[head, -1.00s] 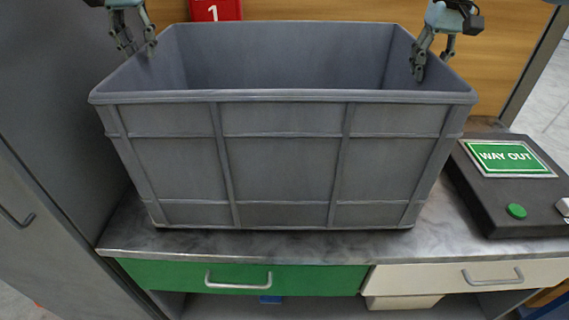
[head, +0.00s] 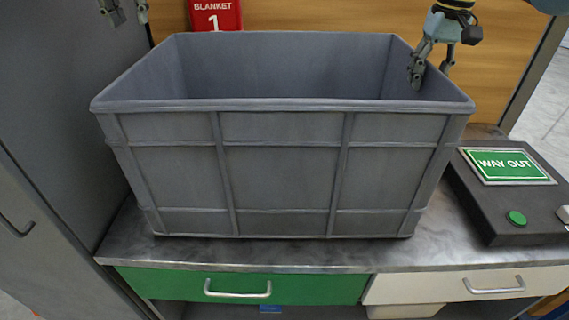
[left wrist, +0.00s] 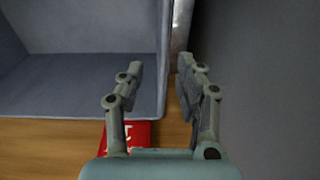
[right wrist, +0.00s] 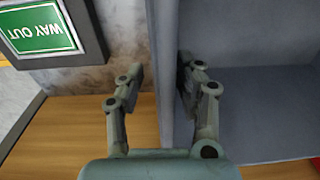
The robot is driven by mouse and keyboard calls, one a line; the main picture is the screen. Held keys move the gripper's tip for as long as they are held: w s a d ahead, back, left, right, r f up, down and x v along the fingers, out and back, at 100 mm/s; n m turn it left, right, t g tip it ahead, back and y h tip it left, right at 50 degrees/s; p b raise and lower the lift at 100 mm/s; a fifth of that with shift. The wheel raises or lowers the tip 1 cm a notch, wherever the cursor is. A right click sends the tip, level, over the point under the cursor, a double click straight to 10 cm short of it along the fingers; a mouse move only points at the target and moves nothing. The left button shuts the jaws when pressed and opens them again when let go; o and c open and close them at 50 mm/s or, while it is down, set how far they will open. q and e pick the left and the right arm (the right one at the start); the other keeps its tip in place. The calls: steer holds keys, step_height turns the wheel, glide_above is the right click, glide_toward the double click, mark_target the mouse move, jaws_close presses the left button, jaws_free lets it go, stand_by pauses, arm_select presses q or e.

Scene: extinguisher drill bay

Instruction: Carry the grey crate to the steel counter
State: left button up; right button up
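The grey crate (head: 280,160) stands upright and empty-looking on a mottled grey, steel-looking counter (head: 300,252). Its right wall also shows in the right wrist view (right wrist: 167,60). My right gripper (head: 431,72) is open at the right rim, one finger inside the crate and one outside, with the wall between them; a gap shows in the right wrist view. My left gripper (head: 126,12) is open and empty, raised above the crate's left rim and partly cut off by the top of the head view. In the left wrist view the crate's side wall (left wrist: 163,65) lies beyond its fingers.
A black box with a green WAY OUT sign (head: 508,165) and a green button stands right of the crate. A grey cabinet (head: 60,110) stands close on the left. A red BLANKET box (head: 214,15) hangs on the wooden wall behind. Green and white drawers front the counter.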

steer(key=shift+r, duration=0.25)
arm_select(q)
step_height(320, 180, up, 4)
steer(key=shift+s+f, duration=0.1)
steer(key=shift+f, duration=0.15)
arm_select(e)
step_height(320, 180, up, 12)
steer(key=shift+s+d+f, duration=0.15)
steer(key=shift+s+f, duration=0.1)
steer(key=shift+s, duration=0.15)
steer(key=shift+f, duration=0.1)
